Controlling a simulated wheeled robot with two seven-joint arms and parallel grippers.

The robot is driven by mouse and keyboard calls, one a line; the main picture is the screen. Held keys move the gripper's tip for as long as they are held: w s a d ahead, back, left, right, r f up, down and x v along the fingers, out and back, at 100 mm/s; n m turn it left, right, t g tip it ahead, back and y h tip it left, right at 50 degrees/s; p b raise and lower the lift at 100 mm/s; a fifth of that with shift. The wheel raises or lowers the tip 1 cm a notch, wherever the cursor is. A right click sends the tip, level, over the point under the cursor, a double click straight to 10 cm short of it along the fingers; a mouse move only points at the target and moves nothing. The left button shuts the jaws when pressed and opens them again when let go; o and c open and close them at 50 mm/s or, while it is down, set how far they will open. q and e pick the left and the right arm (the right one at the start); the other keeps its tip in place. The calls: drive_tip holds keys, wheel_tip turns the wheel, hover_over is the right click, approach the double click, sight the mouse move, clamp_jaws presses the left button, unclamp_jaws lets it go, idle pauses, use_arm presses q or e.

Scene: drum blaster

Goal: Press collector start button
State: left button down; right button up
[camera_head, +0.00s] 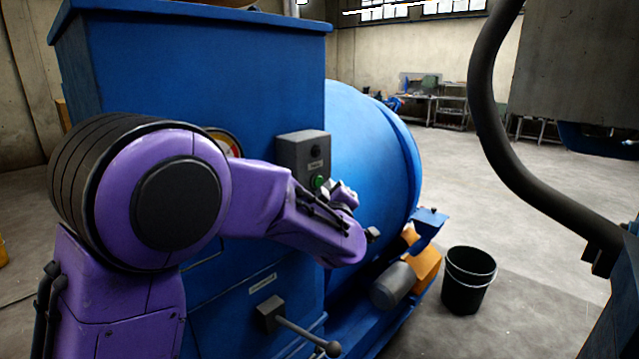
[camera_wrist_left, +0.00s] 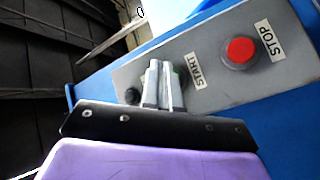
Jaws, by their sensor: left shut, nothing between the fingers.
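A grey control box (camera_head: 297,150) is mounted on the blue machine. In the head view its green button (camera_head: 318,182) shows just left of my left gripper (camera_head: 343,191). In the left wrist view the gripper (camera_wrist_left: 160,68) is shut and empty, its fingertips in front of the green button (camera_wrist_left: 179,75) marked START. The fingers hide most of that button; whether they touch it I cannot tell. A red button (camera_wrist_left: 239,51) marked STOP is to the right on the same grey panel. A dark knob (camera_wrist_left: 132,96) is to the left. My right gripper is not in view.
A lever with a ball end (camera_head: 331,348) sticks out of the blue cabinet below my left arm. The blue drum (camera_head: 372,150) is beside the box. A black bucket (camera_head: 468,280) stands on the floor. A thick dark hose (camera_head: 487,110) hangs at right. Open floor lies beyond.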

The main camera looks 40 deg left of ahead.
use_arm(q)
drive_tip(key=shift+a, duration=0.15)
drive_tip(key=shift+a, duration=0.3)
drive_tip(key=shift+a, duration=0.4)
idle(0.8)
drive_tip(key=shift+d, duration=0.85)
drive_tip(key=d, duration=0.1)
drive_tip(key=d+p, duration=0.1)
drive_tip(key=d, duration=0.1)
drive_tip(key=d+p, duration=0.1)
drive_tip(key=d, duration=0.1)
drive_tip(key=shift+s, duration=0.25)
